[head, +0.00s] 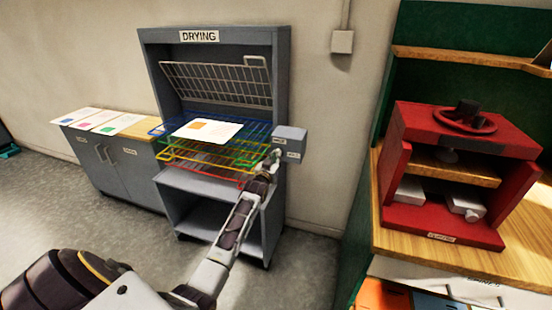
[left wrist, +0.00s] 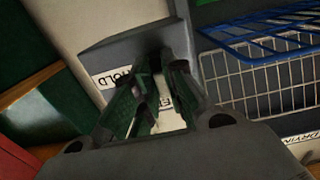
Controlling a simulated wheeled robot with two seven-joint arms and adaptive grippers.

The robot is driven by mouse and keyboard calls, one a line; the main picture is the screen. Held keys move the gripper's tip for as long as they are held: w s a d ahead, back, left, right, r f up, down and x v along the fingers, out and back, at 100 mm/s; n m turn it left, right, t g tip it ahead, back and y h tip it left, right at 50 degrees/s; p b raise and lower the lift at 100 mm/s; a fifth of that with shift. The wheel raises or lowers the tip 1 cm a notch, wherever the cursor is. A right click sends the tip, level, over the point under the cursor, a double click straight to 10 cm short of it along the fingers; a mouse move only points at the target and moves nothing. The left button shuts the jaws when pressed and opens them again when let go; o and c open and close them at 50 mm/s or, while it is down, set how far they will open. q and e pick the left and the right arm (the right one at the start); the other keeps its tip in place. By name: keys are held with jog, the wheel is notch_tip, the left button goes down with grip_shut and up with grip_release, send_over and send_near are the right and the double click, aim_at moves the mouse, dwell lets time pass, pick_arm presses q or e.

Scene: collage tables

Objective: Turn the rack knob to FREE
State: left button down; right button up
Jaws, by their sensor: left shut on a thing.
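The drying rack (head: 150,75) is a grey cabinet with a DRYING sign and coloured wire shelves. A grey control box (head: 290,133) is on its right side, with small white labels. In the left wrist view the box (left wrist: 105,52) shows a HOLD label (left wrist: 112,78) at left and a second label, mostly covered by the fingers. My left gripper (head: 275,155) is at the front of the box, its fingers (left wrist: 152,68) closed in on the rack knob. The knob is mostly hidden by the fingers, so its pointing direction cannot be told. My right gripper is out of view.
A white sheet with an orange print (head: 207,130) lies on the rack's upper shelf. A wire shelf (head: 215,84) is tilted up above it. A low cabinet (head: 118,170) with prints stands left. A red press (head: 450,165) stands on a wooden table at right.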

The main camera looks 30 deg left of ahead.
pick_arm(q)
jog(key=shift+f, duration=0.15)
jog(key=c, duration=1.5)
grip_release()
jog(key=v, duration=1.2)
